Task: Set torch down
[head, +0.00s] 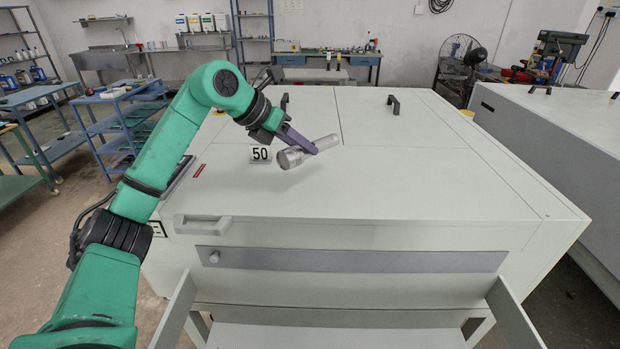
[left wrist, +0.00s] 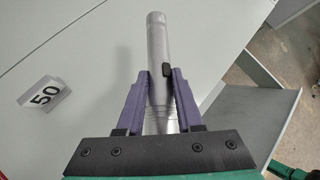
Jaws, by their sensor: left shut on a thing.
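A silver-grey torch (head: 326,143) is held by my left gripper (head: 314,151) over the white machine top (head: 400,180). The torch lies roughly level, its wider end toward the left in the head view. In the left wrist view the torch (left wrist: 155,50) sits between the two purple fingers of the left gripper (left wrist: 160,85), which are shut on it; a dark button shows on its side. I cannot tell whether the torch touches the top. My right gripper is not in view.
A marker reading 50 (head: 260,154) stands on the machine top just left of the torch. The right part of the top is clear. A blue trolley (head: 120,115) stands at the left, a fan (head: 460,60) behind right.

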